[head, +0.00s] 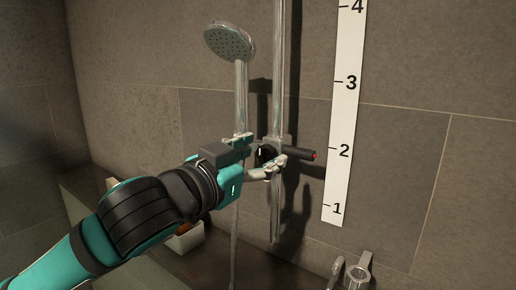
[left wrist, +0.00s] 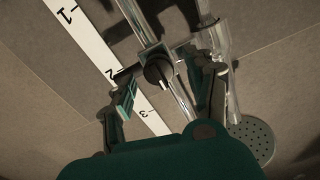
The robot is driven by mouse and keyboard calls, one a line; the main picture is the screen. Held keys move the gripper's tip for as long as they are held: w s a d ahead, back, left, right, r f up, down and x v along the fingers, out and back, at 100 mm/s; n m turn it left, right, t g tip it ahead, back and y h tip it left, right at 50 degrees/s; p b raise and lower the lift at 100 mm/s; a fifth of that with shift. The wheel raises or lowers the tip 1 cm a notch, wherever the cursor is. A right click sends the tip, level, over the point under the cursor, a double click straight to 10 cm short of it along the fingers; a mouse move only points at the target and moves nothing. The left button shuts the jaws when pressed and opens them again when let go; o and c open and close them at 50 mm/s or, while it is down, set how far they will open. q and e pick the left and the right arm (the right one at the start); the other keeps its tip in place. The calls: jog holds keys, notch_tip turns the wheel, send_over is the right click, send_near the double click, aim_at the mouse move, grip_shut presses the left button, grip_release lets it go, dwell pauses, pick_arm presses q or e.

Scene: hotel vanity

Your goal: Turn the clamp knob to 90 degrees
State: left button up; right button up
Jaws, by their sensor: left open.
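The clamp knob (head: 266,153) is a dark round knob on the clamp of a vertical chrome bar (head: 279,70), with a pale mark on its face. In the left wrist view the knob (left wrist: 158,71) sits between and beyond my fingers. My left gripper (head: 262,152) is open, with one finger above the knob and one below it in the head view. In the left wrist view the gripper (left wrist: 170,88) has a finger on each side of the knob; I cannot tell whether they touch it. A dark rod with a red tip (head: 315,155) extends right from the clamp near number 2.
A hand shower (head: 230,42) stands left of the bar, its handle close to my upper finger. A white numbered scale (head: 345,100) is on the tiled wall to the right. A chrome fixture (head: 358,273) is low at the right.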

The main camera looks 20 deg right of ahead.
pick_arm(q)
grip_shut()
jog(key=shift+m, duration=0.4)
jog(key=m+p, duration=0.1)
jog(key=m, duration=0.2)
jog(key=shift+r+m+p, duration=0.1)
jog(key=shift+m+p, duration=0.3)
jog(key=m+p, duration=0.1)
jog(key=m, duration=0.3)
jog(key=shift+s+m, duration=0.1)
jog(key=shift+m, duration=0.2)
jog(key=m+p, duration=0.2)
jog(key=m, duration=0.3)
jog(key=shift+m+p, duration=0.4)
jog(key=shift+m, duration=1.4)
